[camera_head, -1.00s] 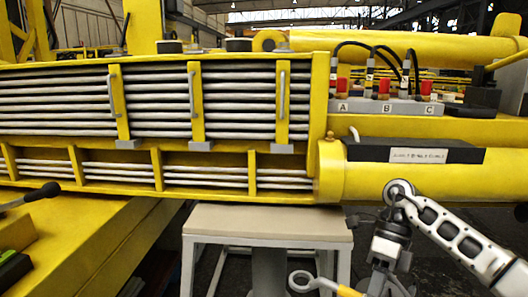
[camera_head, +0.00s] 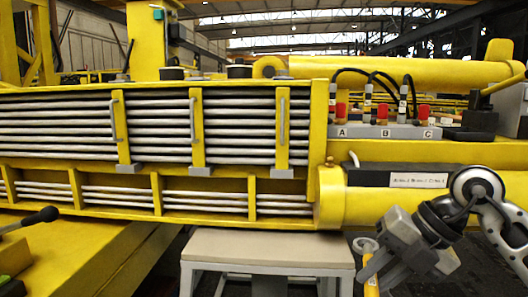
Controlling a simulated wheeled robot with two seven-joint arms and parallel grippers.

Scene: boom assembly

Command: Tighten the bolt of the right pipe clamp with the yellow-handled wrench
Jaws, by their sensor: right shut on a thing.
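The right pipe clamp appears to be the rightmost yellow upright bar (camera_head: 283,140) across the stacked grey pipes (camera_head: 240,130), with a grey handle-like rod on its front. I cannot make out its bolt. My right gripper (camera_head: 374,268) is at the lower right, in front of the yellow cylinder and well below and right of that clamp. It is shut on the yellow-handled wrench (camera_head: 374,284). The wrench's ring head shows above the jaws, and its lower end is cut off by the picture edge. My left gripper is not in view.
A beige-topped stand (camera_head: 265,247) is below the boom. The yellow cylinder (camera_head: 385,205) lies behind my right arm. A valve block (camera_head: 385,131) marked A, B, C with black hoses sits above it. A black-knobbed lever (camera_head: 45,215) is at far left.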

